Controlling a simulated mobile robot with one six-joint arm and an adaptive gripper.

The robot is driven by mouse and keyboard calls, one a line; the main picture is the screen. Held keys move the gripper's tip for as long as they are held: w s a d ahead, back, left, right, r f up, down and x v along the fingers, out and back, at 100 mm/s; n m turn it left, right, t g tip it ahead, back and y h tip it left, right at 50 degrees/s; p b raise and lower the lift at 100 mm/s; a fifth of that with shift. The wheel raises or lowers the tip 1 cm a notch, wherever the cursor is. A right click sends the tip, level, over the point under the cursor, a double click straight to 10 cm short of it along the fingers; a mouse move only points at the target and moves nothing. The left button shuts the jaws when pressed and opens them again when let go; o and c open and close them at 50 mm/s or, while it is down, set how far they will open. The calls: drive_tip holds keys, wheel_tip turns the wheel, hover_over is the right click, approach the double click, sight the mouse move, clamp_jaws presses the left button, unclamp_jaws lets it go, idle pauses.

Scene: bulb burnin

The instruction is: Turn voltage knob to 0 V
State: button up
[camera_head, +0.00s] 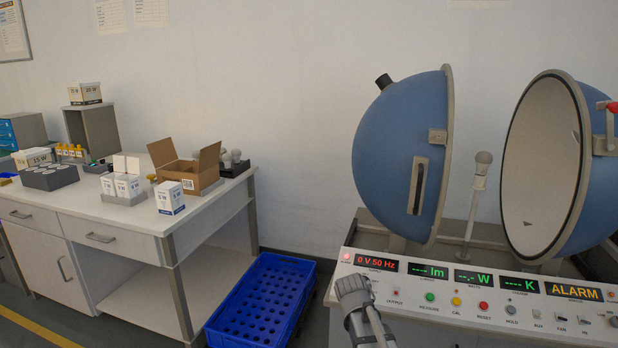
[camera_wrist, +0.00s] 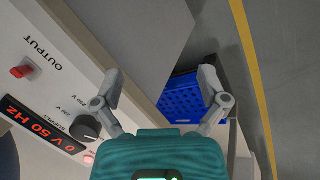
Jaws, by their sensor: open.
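The black voltage knob (camera_wrist: 85,128) sits on the panel beside the red supply display (camera_wrist: 42,130) in the wrist view. The display reads 0 V 50 Hz, and it also shows in the head view (camera_head: 377,263). My gripper (camera_wrist: 160,88) is open and empty. The knob lies outside the fingers, just left of the left finger in the wrist view. In the head view my gripper (camera_head: 352,287) is over the panel's left end, just below the display, and hides the knob.
A red output switch (camera_wrist: 22,71) is near the knob. The control panel (camera_head: 440,312) holds several buttons and an ALARM display (camera_head: 573,290). Behind it stands an open blue sphere (camera_head: 395,150) with a bulb (camera_head: 483,160) on a post. A blue crate (camera_head: 262,300) is on the floor at left.

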drive_tip(key=s+d+f+m+g+y, duration=0.1)
drive_tip(key=s+f+m+g+y, duration=0.15)
drive_tip(key=s+m, duration=0.9)
drive_tip(key=s+r+n+p, duration=0.3)
drive_tip(key=r+p, duration=2.1)
drive_tip(key=r, duration=0.1)
drive_tip(key=shift+s+r+y, duration=0.2)
drive_tip(key=shift+y, duration=0.15)
drive_tip(key=shift+a+n, duration=0.1)
drive_tip(key=shift+n, duration=0.15)
